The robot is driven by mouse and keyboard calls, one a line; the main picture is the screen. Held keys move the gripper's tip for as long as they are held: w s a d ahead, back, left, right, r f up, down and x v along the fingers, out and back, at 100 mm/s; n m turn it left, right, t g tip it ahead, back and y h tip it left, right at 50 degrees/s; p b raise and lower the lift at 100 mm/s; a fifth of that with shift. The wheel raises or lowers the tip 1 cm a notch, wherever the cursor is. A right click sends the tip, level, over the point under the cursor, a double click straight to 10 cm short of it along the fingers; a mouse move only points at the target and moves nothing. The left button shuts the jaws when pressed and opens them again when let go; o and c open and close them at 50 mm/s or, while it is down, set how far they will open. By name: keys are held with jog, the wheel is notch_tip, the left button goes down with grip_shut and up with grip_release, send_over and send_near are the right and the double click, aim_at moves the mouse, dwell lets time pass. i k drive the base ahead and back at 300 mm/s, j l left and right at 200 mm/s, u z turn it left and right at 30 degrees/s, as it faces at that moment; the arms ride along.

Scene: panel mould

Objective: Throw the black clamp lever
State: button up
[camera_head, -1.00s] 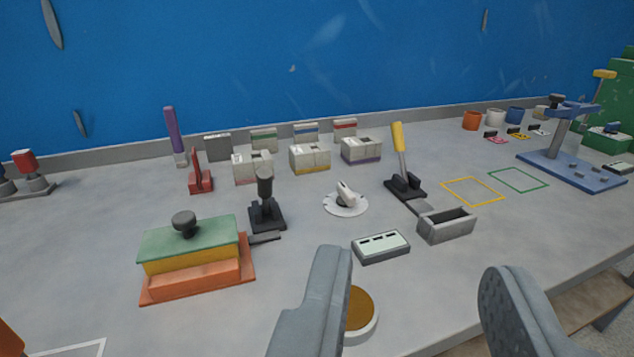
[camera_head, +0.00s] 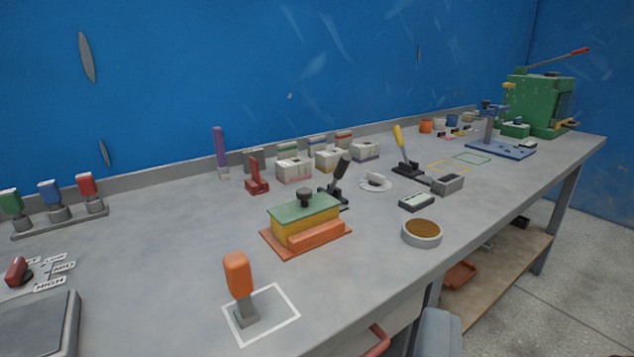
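The black clamp lever (camera_head: 342,166) stands on a small black base (camera_head: 335,197) behind the right end of a green, yellow and orange mould block (camera_head: 303,219). Its handle leans up and to the right. The mould's black knob (camera_head: 304,197) is on the green top plate. Part of my gripper (camera_head: 438,332) shows as one grey finger at the bottom edge, well in front of the lever and apart from it. The other finger is out of view, so its opening cannot be told.
An orange-handled tool (camera_head: 239,285) stands in a white outline at the front. A red lever (camera_head: 257,178) and a yellow lever (camera_head: 403,150) stand either side of the black one. A round brown-topped dish (camera_head: 422,232) is nearer the front edge.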

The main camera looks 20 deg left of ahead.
aim_at(345, 160)
jog(key=k+j+z, duration=0.1)
jog(key=k+j, duration=1.25)
jog(key=i+l+u, duration=0.25)
jog(key=i+l, duration=0.4)
jog(key=i, duration=0.3)
jog(key=i+l+u, duration=0.25)
jog(key=i+l, duration=0.6)
